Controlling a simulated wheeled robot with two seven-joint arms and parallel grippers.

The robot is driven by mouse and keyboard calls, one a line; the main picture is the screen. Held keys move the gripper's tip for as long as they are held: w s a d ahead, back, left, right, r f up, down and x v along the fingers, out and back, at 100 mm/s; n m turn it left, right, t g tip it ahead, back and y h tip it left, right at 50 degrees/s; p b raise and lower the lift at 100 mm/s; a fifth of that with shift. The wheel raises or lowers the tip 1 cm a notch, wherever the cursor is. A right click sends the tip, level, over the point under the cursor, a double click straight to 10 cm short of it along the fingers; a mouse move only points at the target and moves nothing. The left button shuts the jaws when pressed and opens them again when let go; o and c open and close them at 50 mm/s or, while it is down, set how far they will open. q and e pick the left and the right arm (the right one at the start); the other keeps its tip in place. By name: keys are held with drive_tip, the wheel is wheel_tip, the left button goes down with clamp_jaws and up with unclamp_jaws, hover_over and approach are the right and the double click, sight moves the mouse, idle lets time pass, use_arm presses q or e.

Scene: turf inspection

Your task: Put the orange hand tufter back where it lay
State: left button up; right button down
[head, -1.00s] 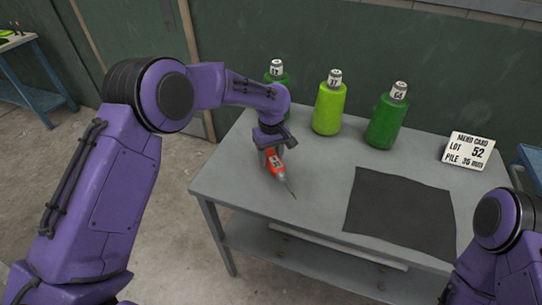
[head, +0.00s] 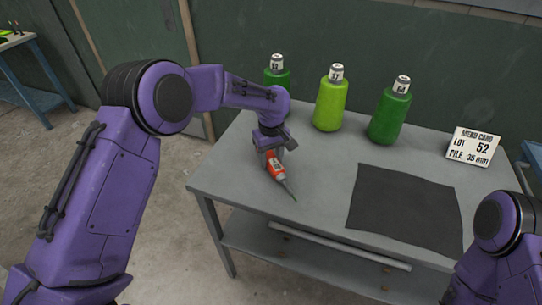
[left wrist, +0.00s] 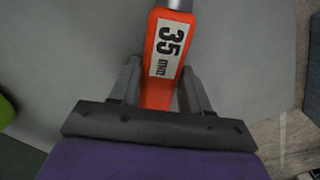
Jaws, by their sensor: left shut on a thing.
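The orange hand tufter (head: 276,167) has a white label and a thin metal needle that points toward the front right of the table in the head view. In the left wrist view the tufter (left wrist: 163,50) shows a label reading 35 with smaller print. My left gripper (head: 270,151) is shut on its body, with one finger on each side, and the fingers also show in the left wrist view (left wrist: 158,85). The tufter is over the left part of the grey table (head: 235,178). I cannot tell whether it touches the tabletop. My right gripper is out of view.
Several green cones stand along the back: a dark green one (head: 277,78) partly behind my arm, a lime one (head: 330,105) and a green one (head: 389,117). A card (head: 473,147) reads lot 52, pile 35 mm. A dark mat (head: 404,210) lies at right. Bare tabletop lies between.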

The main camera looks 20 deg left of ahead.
use_arm(q)
drive_tip(key=shift+f, duration=0.15)
drive_tip(key=o, duration=1.3)
